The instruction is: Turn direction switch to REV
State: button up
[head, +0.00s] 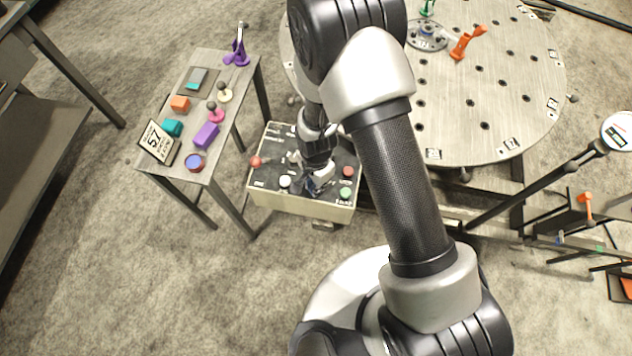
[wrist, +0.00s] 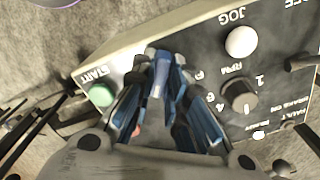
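The control box (head: 300,205) has a dark top panel and pale sides, and stands on the floor beside the round table. My gripper (head: 318,182) is down over the middle of this panel. In the wrist view my gripper (wrist: 163,68) shows blue fingers on both sides of a narrow pale lever-like piece. I cannot tell whether this piece is the direction switch or whether the fingers press on it. The direction switch and its labels are not clearly visible; the fingers cover that part of the panel.
The panel bears a green START button (wrist: 101,95), a white JOG button (wrist: 241,42) and a dark RPM knob (wrist: 238,94) near the fingers. A red button (head: 348,171) is at the panel's right. A small table (head: 225,85) with coloured objects stands left; the round table (head: 500,90) stands right.

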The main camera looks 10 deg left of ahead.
jog(key=o, duration=0.4)
jog(key=shift+o, duration=0.2)
notch_tip(320, 180, up, 12)
dwell(0.5)
dwell(0.4)
